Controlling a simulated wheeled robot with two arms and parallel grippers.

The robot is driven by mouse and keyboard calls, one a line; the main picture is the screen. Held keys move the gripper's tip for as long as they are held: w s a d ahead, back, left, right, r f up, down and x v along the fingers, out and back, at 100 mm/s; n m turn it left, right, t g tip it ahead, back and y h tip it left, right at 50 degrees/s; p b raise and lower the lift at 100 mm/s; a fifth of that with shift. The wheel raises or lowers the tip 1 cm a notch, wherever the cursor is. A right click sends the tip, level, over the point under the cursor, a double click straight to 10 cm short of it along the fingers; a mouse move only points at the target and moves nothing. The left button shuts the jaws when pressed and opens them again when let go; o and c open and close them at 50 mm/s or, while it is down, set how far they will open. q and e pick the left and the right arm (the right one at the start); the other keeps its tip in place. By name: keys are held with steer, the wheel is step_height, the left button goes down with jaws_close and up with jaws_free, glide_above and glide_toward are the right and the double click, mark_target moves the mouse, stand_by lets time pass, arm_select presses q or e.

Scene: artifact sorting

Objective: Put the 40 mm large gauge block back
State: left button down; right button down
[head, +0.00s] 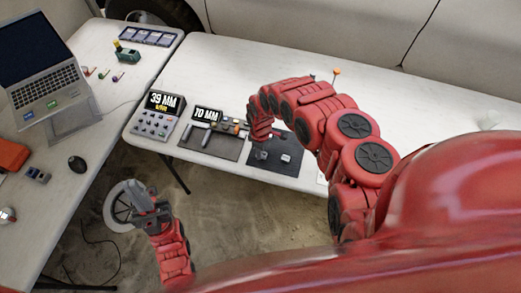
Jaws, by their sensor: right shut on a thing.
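My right gripper (260,150) reaches down over the dark mat (262,169) on the far table and is shut on a small grey thing, too small here to identify. A small light-grey block (285,158) lies on the same mat, just right of this gripper. I cannot tell which block is the 40 mm large one. My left gripper (144,203) is over the floor in front of the tables, away from the blocks; its finger gap is not clear.
A device reading "39 MM" (165,102) and a display reading "70 MM" (207,114) stand left of the mat. Another dark mat (222,146) holds grey tools. The far table's right side is mostly clear.

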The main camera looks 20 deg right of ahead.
steer(key=shift+w+d+f, duration=0.1)
steer(key=shift+f, duration=0.15)
steer(key=c, duration=0.7)
jaws_free()
steer(key=shift+o, duration=0.2)
